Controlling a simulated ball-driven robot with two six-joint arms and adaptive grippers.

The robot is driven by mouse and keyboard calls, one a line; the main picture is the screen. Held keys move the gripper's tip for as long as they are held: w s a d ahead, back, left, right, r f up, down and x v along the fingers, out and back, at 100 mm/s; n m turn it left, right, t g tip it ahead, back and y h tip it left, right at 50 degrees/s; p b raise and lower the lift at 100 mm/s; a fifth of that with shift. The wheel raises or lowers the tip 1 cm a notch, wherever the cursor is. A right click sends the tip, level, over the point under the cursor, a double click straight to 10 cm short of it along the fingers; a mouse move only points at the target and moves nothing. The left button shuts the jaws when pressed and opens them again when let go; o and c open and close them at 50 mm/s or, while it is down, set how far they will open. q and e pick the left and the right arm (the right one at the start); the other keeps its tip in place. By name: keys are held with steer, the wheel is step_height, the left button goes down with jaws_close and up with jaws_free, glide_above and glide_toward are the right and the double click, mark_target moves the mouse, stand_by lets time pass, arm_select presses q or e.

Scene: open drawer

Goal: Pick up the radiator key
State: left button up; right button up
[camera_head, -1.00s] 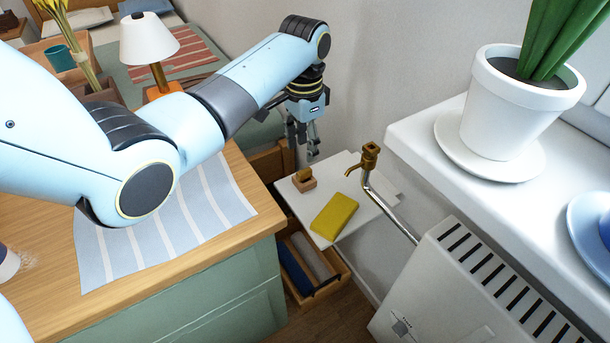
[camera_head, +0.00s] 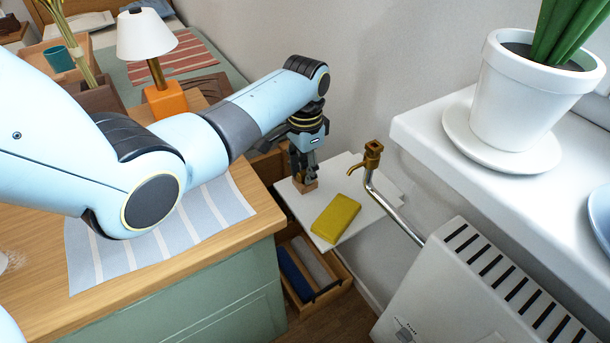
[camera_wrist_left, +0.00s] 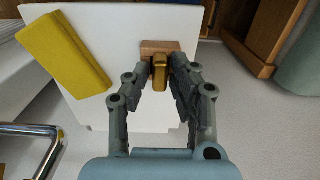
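The radiator key appears to be the small brass piece (camera_wrist_left: 160,66) on a wooden block (camera_wrist_left: 158,46) in the left wrist view. The block also shows in the head view (camera_head: 308,186), mostly behind the fingers; the key there is hidden. My left gripper (camera_wrist_left: 165,64) points down over the block with a finger on each side of the brass piece. It looks open, with a narrow gap on the right; contact is hard to judge. My right gripper is not in view.
The white shelf (camera_head: 365,206) also bears a yellow pad (camera_head: 336,218). A brass valve (camera_head: 372,156) on a chrome pipe (camera_head: 392,208) rises beside it, near the white radiator (camera_head: 450,290). An open drawer (camera_head: 318,299) is below. The windowsill (camera_head: 425,135) is at right.

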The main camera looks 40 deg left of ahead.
arm_select(q)
jaws_close()
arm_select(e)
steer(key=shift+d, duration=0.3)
